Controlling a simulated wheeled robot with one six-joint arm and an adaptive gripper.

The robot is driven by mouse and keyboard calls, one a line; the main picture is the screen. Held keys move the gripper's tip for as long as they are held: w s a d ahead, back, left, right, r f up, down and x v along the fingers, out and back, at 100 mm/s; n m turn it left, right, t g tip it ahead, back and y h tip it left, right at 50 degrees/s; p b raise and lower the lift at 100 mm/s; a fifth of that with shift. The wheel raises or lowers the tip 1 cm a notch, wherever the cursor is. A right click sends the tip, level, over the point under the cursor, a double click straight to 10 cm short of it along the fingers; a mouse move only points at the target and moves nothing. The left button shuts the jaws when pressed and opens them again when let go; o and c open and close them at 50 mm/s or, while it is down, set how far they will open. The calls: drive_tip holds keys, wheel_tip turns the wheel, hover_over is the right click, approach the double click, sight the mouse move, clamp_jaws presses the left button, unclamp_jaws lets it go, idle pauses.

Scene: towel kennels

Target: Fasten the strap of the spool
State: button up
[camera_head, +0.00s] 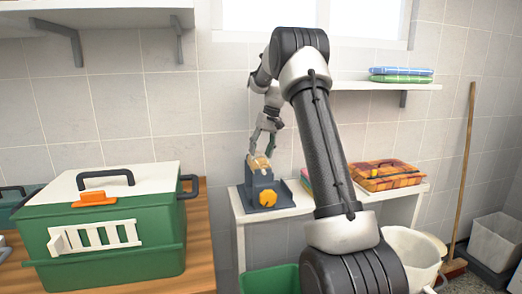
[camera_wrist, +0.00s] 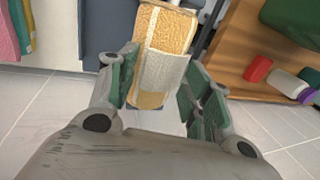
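What looks like the spool is a tan, rough-surfaced piece (camera_head: 259,162) on top of a dark blue-grey stand with a yellow knob (camera_head: 267,198). In the wrist view the tan piece (camera_wrist: 170,32) has a pale band (camera_wrist: 164,72) across it and a thin pale strip along its left side. I cannot tell whether the band is fastened. My gripper (camera_head: 264,148) is just above the tan piece, pointing down. In the wrist view my gripper (camera_wrist: 160,80) is open, with its green-padded fingers on either side of the piece. The left finger is very close to it; a gap shows on the right.
The stand is on a white side table (camera_head: 297,218), beside folded cloths and an orange plaid case (camera_head: 387,175). A green kennel box (camera_head: 105,230) stands on a wooden counter (camera_head: 203,250) at left. A white bucket (camera_head: 412,255) and a broom (camera_head: 465,170) are at right.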

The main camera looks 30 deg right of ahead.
drive_tip(key=v, duration=1.2)
drive_tip(key=shift+d, duration=0.1)
wheel_tip(320, 180, down, 6)
drive_tip(key=s, duration=0.3)
drive_tip(key=s+a+n+t+h, duration=0.1)
drive_tip(key=s+a, duration=0.4)
drive_tip(key=s, duration=0.7)
drive_tip(key=s+a+r+n+t+h, duration=0.1)
drive_tip(key=s+a, duration=0.4)
drive_tip(key=s, duration=0.7)
drive_tip(key=s+a+n+t, duration=0.1)
drive_tip(key=s+a, duration=0.4)
drive_tip(key=s, duration=0.7)
drive_tip(key=shift+a+t+h, duration=0.3)
drive_tip(key=shift+a+h, duration=0.1)
